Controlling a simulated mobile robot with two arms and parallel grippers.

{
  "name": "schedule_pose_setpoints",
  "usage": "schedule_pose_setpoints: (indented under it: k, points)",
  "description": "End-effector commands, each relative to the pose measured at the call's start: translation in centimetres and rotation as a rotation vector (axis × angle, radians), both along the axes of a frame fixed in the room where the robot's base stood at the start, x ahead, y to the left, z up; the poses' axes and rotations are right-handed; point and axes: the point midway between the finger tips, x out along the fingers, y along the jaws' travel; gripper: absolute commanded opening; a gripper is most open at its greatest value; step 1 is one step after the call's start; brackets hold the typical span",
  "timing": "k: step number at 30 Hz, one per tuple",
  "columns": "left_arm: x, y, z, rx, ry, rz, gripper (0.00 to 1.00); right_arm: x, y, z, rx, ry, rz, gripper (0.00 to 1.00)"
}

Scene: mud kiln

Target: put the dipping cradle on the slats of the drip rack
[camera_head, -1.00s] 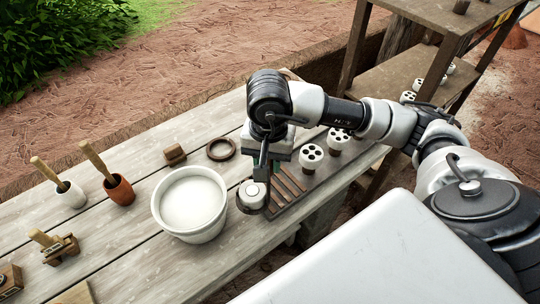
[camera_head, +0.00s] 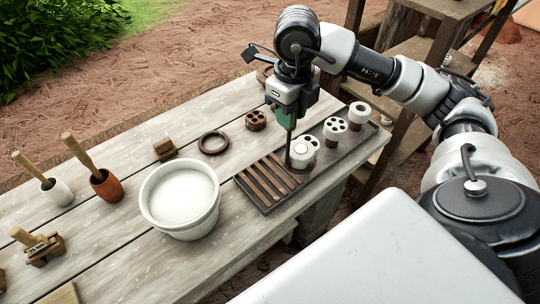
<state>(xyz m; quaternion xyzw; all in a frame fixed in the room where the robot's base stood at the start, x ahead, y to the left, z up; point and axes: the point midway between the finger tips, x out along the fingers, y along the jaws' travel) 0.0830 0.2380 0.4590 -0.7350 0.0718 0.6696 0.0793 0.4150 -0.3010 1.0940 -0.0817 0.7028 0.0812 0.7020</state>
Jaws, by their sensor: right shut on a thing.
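My right gripper (camera_head: 290,116) is shut on the dark upright handle of the dipping cradle (camera_head: 289,146). A pale round piece (camera_head: 301,151) shows at the cradle's lower end, overlapping a white holed piece behind it. The drip rack (camera_head: 262,208) is a dark tray on the table's right part with brown slats (camera_head: 267,183) at its left end. The cradle appears at the right end of the slats in the picture; whether it touches the rack I cannot tell. My left gripper is out of view.
White holed pieces (camera_head: 334,129) stand on the rack's right part. A white bucket of pale liquid (camera_head: 180,197) stands left of the rack. A brown ring (camera_head: 213,143), a brown block (camera_head: 165,149) and a brown holed piece (camera_head: 256,120) lie behind. Tool pots (camera_head: 106,186) stand left.

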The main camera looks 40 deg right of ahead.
Motion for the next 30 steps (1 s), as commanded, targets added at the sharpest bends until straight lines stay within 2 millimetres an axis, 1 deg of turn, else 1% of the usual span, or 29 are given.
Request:
schedule_pose_setpoints:
  k: [1, 5, 15, 18, 21, 24, 28, 30]
  points:
    - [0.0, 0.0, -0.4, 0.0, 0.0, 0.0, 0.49, 0.1, -0.5, 0.1, -0.002, -0.004, -0.093, 0.0]
    - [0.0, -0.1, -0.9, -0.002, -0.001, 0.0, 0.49, 0.1, -1.3, 0.7, -0.001, -0.003, -0.354, 0.0]
    - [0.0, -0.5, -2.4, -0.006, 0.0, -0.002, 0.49, -0.2, -3.8, 2.4, 0.001, -0.002, -1.094, 0.0]
    - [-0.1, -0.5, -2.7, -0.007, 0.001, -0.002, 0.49, -0.3, -4.4, 2.9, 0.001, -0.001, -1.274, 0.0]
    - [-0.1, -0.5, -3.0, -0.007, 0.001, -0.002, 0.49, -0.5, -4.8, 3.2, 0.001, -0.002, -1.415, 0.0]
    - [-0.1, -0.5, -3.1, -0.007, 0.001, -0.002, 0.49, -0.5, -5.1, 3.5, 0.002, 0.0, -1.506, 0.0]
    - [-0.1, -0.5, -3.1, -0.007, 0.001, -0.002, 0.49, -0.2, -4.9, 3.4, 0.002, 0.002, -1.56, 0.0]
    - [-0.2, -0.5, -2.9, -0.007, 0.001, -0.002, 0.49, 0.4, -4.3, 2.9, 0.002, 0.005, -1.566, 0.0]
